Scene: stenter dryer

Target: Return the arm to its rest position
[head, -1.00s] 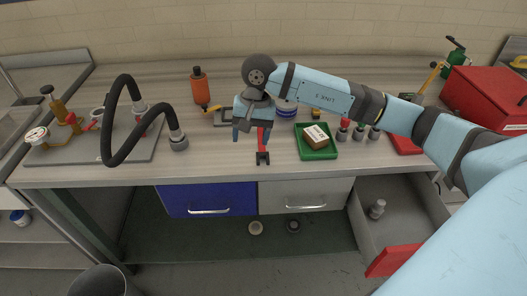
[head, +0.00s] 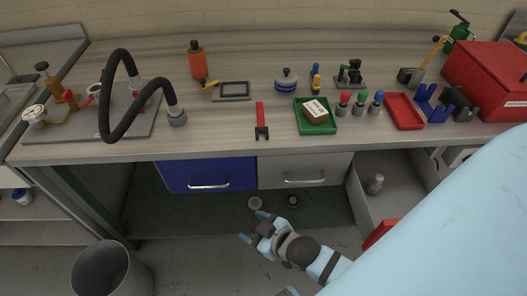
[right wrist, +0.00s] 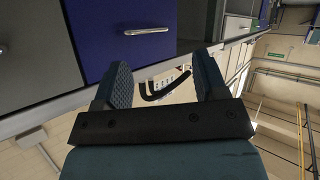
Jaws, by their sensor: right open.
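My right gripper (head: 254,226) is low in front of the bench in the head view, below the blue and grey drawers. Its two fingers are apart with nothing between them. The right wrist view shows the same open fingers (right wrist: 162,85), with the blue drawer (right wrist: 125,35) and its handle beyond them. My right arm comes in from the lower right, bent below the bench top. My left gripper is not in view.
An open drawer (head: 405,178) with a grey fitting inside juts out to the right of the gripper. A grey bin (head: 100,272) stands on the floor at left. The bench top (head: 215,130) holds a green tray (head: 318,128), a red wrench (head: 261,118) and a red toolbox (head: 490,80).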

